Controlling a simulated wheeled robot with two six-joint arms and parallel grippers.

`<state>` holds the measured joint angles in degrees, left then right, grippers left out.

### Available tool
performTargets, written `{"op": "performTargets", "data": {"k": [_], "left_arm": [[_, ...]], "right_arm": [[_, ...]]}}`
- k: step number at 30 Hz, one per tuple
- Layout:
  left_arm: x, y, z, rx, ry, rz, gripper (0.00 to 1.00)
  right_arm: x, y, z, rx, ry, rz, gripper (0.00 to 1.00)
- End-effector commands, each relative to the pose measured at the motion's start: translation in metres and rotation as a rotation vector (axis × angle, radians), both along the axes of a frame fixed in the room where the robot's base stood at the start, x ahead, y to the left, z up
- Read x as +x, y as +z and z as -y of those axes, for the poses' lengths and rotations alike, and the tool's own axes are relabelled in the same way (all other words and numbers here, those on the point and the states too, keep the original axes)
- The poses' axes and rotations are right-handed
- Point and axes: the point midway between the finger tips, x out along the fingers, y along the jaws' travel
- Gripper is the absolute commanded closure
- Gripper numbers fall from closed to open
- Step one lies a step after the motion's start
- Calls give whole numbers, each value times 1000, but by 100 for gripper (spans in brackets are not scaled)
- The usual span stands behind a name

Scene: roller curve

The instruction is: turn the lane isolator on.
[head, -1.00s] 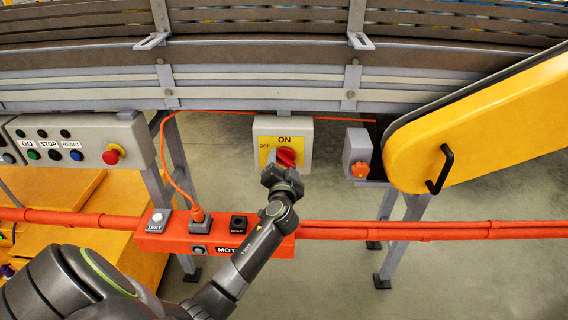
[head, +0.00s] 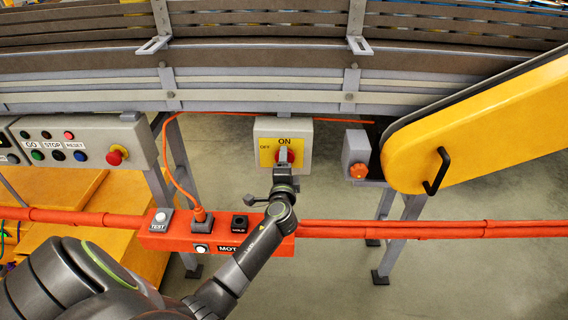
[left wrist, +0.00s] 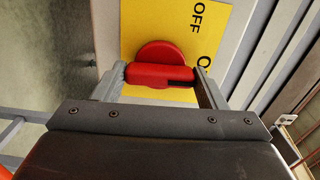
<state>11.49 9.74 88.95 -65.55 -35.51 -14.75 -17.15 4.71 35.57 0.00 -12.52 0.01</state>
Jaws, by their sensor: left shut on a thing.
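The lane isolator is a grey box (head: 305,133) with a yellow plate (head: 265,155), marked OFF at its left and ON at its top. Its red rotary handle (head: 291,156) is partly covered by my left gripper (head: 284,161) in the head view. In the left wrist view, the red handle (left wrist: 160,73) lies between the two fingers of my left gripper (left wrist: 160,84), which is shut on it. The handle's dark-slotted end points right, toward the partly hidden ON lettering. My right gripper is not in view.
A control panel (head: 82,163) with a red stop knob is at the left; a small red lamp shows on it. An orange box (head: 170,240) with a white-lit button sits below the isolator. A yellow guard (head: 470,125) and grey box with orange knob (head: 358,171) stand right.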

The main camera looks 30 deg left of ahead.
Motion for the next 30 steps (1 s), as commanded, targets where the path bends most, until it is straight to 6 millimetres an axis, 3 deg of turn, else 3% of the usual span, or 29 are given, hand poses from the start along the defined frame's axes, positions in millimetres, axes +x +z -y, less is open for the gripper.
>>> {"op": "performTargets", "data": {"k": [20,21,26,30], "left_arm": [[1,1,0,60,-2,-33,57],[1,1,0,60,-2,-33,33],[0,1,0,58,-1,-33,13],[0,0,0,57,-1,-34,13]], "right_arm": [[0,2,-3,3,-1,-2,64],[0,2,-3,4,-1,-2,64],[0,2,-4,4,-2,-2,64],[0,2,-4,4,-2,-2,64]]}}
